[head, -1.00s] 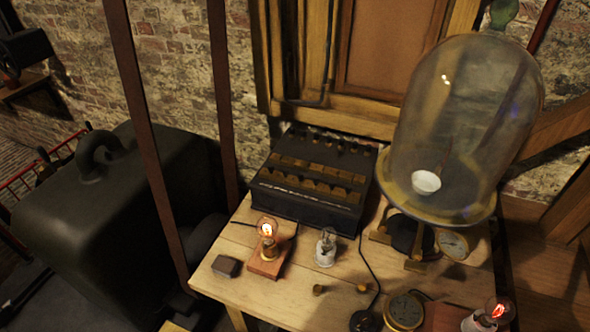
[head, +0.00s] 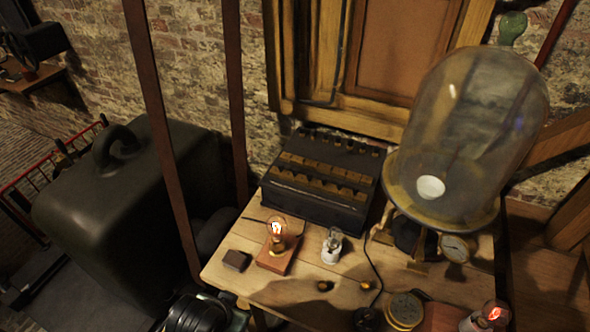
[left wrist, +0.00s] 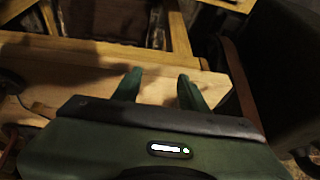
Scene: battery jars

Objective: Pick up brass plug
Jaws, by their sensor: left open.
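Two small brass pieces lie near the front of the wooden table in the head view. One piece (head: 325,285) is left of the other (head: 366,285), and I cannot tell which is the brass plug. My left gripper (left wrist: 162,88) shows in the left wrist view with its two green fingers apart and nothing between them. It is near the corner of a pale wooden tabletop. No brass piece can be made out in that view. A dark part of my left arm enters at the bottom of the head view. My right gripper is not in view.
On the table (head: 262,290) stand a black battery box (head: 320,205), a lit bulb on a wooden base (head: 274,262), a clear bulb (head: 332,246), a dark block (head: 236,260) and a round brass-rimmed gauge (head: 404,311). A large glass bell jar (head: 470,140) stands at right.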

